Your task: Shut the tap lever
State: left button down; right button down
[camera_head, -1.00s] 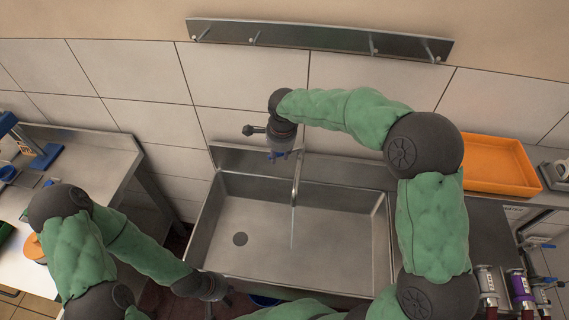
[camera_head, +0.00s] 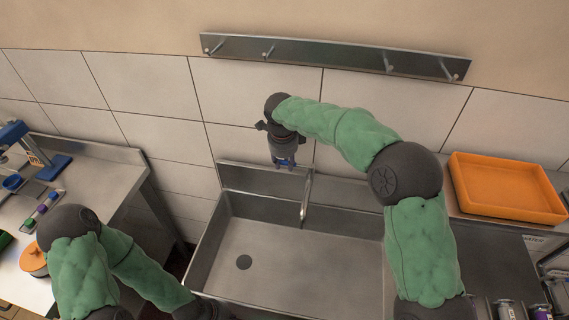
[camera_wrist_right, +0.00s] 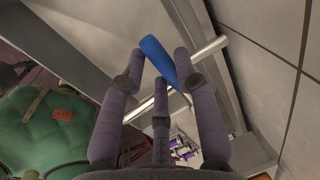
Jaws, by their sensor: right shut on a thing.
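The tap's metal spout (camera_head: 305,200) rises at the back of the steel sink (camera_head: 320,262), and no water stream shows under it. My right gripper (camera_head: 284,163) points down at the tap behind the sink, its tip hiding most of the lever. In the right wrist view, the blue tap lever (camera_wrist_right: 158,58) lies between the purple fingers of my right gripper (camera_wrist_right: 158,66), which is shut on it. A metal tap pipe (camera_wrist_right: 205,50) crosses beside the lever. My left arm ends at the bottom edge of the head view, with its gripper out of frame.
An orange tray (camera_head: 506,187) sits on the counter at the right. A steel rail with pegs (camera_head: 335,57) is on the tiled wall above. A side table (camera_head: 105,185) with a blue device and small coloured items stands at the left. The sink basin looks empty.

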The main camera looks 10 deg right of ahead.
dwell(0.3)
jog(key=c, duration=0.9)
grip_release()
jog(key=r, duration=0.4)
jog(key=s+r, duration=0.1)
jog(key=r, duration=0.2)
jog(key=s+a+r, duration=0.1)
jog(key=r, duration=0.3)
jog(key=shift+r, duration=0.35)
